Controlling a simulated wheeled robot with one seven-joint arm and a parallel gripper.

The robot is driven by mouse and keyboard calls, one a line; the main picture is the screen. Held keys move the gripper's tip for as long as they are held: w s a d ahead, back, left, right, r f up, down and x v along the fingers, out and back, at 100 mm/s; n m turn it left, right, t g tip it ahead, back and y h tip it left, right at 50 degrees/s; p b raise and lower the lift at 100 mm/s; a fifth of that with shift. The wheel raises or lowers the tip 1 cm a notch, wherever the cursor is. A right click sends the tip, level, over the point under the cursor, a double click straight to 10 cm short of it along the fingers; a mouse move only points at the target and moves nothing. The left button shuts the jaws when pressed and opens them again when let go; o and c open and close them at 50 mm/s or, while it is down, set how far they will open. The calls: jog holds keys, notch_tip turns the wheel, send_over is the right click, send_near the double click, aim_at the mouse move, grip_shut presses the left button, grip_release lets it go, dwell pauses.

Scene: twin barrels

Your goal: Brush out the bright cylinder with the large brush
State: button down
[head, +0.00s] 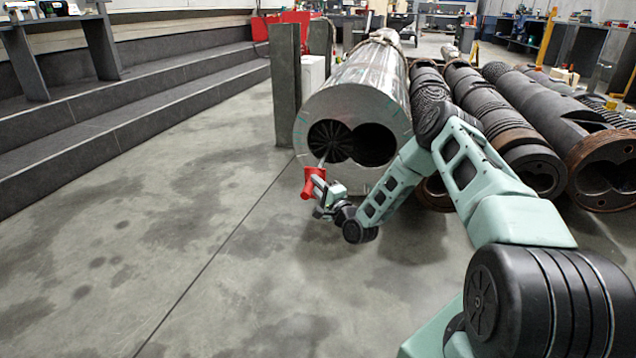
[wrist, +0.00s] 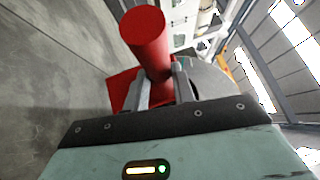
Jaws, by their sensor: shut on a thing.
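The bright cylinder (head: 375,75) is a silver barrel lying lengthwise, its front end facing me with two dark bores side by side. The large brush has a red handle (head: 312,183), a thin rod and a round head of dark bristles (head: 331,141). The bristles show at the mouth of the left bore; how deep they sit I cannot tell. My gripper (head: 325,192) is shut on the red handle, low in front of the barrel. In the wrist view the red handle (wrist: 147,38) stands by the fingers (wrist: 162,86), and the bristles are hidden.
Several darker, ribbed cylinders (head: 500,120) lie to the right of the bright one, close to my arm. A grey post (head: 286,85) stands at its left. Dark steps (head: 130,105) run along the left. The concrete floor (head: 180,250) in front is clear.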

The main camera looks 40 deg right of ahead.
jog(key=shift+r, duration=0.3)
jog(key=shift+a, duration=0.1)
dwell(0.4)
jog(key=shift+s+a+p, duration=0.75)
jog(key=shift+s+a, duration=0.05)
jog(key=shift+a, duration=0.05)
jog(key=s+a+p, duration=0.3)
jog(key=s+a, duration=0.4)
jog(key=a, duration=0.1)
dwell(0.9)
